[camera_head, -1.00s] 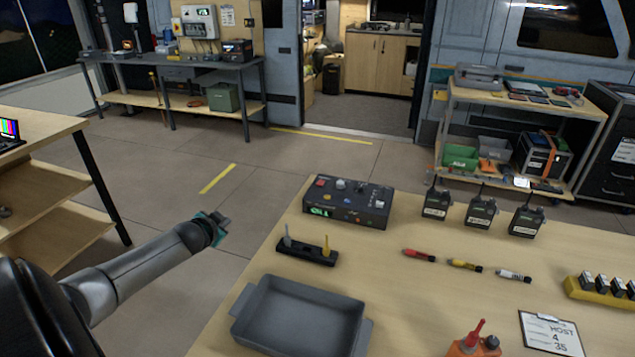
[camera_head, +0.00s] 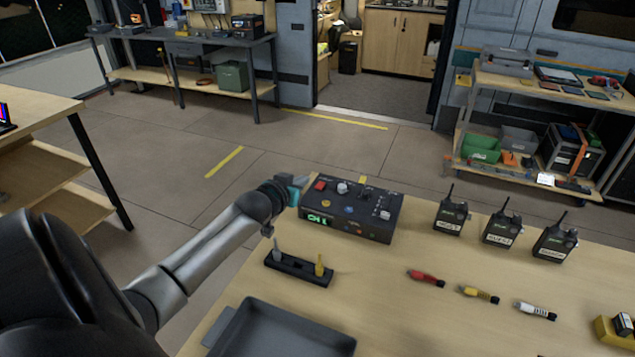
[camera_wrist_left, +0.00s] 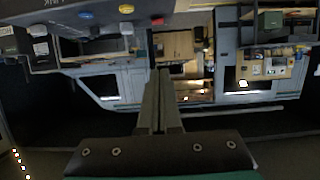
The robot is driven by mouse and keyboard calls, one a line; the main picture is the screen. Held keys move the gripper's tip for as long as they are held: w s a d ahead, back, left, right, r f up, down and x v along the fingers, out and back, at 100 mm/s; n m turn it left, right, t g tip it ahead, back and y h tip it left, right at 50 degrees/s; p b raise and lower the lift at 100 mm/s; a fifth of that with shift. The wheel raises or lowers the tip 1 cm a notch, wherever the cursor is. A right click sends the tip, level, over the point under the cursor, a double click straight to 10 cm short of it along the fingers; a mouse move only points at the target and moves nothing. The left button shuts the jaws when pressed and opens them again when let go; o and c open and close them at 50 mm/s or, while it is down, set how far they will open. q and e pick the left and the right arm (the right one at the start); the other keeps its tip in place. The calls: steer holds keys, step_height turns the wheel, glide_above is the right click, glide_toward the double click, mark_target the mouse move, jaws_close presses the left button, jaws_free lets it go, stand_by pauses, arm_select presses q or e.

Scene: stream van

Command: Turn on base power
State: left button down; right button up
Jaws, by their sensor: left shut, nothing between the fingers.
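The base unit (camera_head: 352,212) is a dark box on the wooden table, with a lit green "CH 1" display on its front. Its top carries a red button (camera_head: 320,186), a pale knob (camera_head: 342,188), a blue button (camera_head: 349,210) and small switches at the right. My left gripper (camera_head: 303,183) is shut and empty, just left of the red button near the box's back left corner. I cannot tell if it touches. In the left wrist view the shut fingers (camera_wrist_left: 161,92) point towards the box's edge, with the red button (camera_wrist_left: 157,22) just beyond. My right gripper is not in view.
A black holder (camera_head: 298,268) with a grey and a yellow peg stands in front of the box. A grey tray (camera_head: 228,335) lies nearer. Several radios (camera_head: 452,217) and coloured connectors (camera_head: 427,278) are to the right.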

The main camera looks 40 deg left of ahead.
arm_select(q)
steer(key=b, duration=0.5)
glide_above(320, 185)
steer(key=s, duration=0.3)
steer(key=f, duration=0.2)
steer(key=d+f, duration=0.1)
steer(key=shift+w+f, duration=0.15)
steer(key=shift+f, duration=0.25)
steer(key=shift+s+f+b, duration=0.15)
steer(key=shift+f+b, duration=0.05)
steer(key=shift+f, duration=0.8)
steer(key=shift+s+f+b, duration=0.15)
steer(key=shift+f+b, duration=0.05)
steer(key=shift+f, duration=0.75)
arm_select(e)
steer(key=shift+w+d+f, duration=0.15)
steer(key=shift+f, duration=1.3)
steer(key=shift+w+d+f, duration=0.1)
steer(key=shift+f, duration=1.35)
arm_select(q)
steer(key=shift+f, duration=0.1)
steer(key=shift+s+d+f, duration=0.1)
steer(key=shift+f, duration=0.4)
steer(key=shift+s+r, duration=0.1)
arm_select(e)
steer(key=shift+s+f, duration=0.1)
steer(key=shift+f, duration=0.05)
